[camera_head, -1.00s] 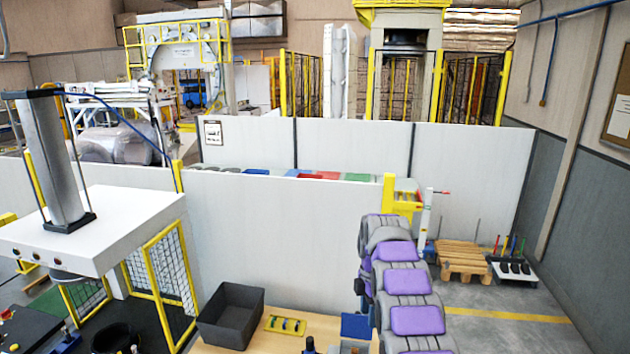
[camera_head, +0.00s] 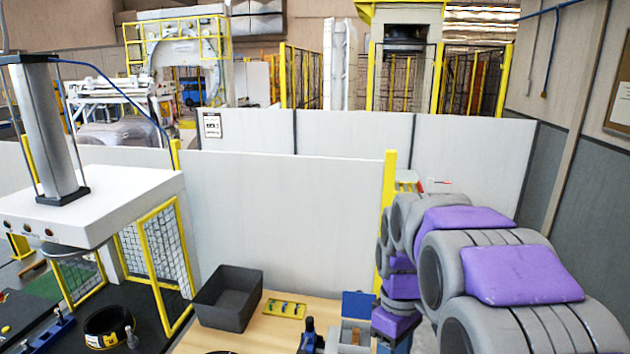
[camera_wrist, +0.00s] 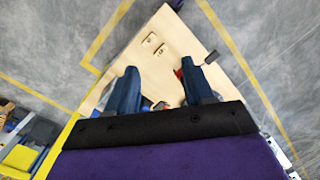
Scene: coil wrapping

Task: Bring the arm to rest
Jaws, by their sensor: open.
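My grey and purple arm (camera_head: 525,275) fills the lower right of the head view. Its far end bends down over the right side of a wooden table (camera_head: 255,335). The end of the arm is partly cut off or hidden there. In the wrist view my gripper (camera_wrist: 160,72) shows two dark blue fingers spread apart, with nothing between their tips. Below them lie a pale wooden surface (camera_wrist: 155,70) and the grey floor (camera_wrist: 60,45); the gripper appears apart from both.
A black crate (camera_head: 230,297) and a yellow tray (camera_head: 284,308) stand on the table. A white-topped machine (camera_head: 90,205) with a yellow mesh guard is at left. White partition panels (camera_head: 275,215) close off the back. In the wrist view yellow lines (camera_wrist: 105,40) mark the floor.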

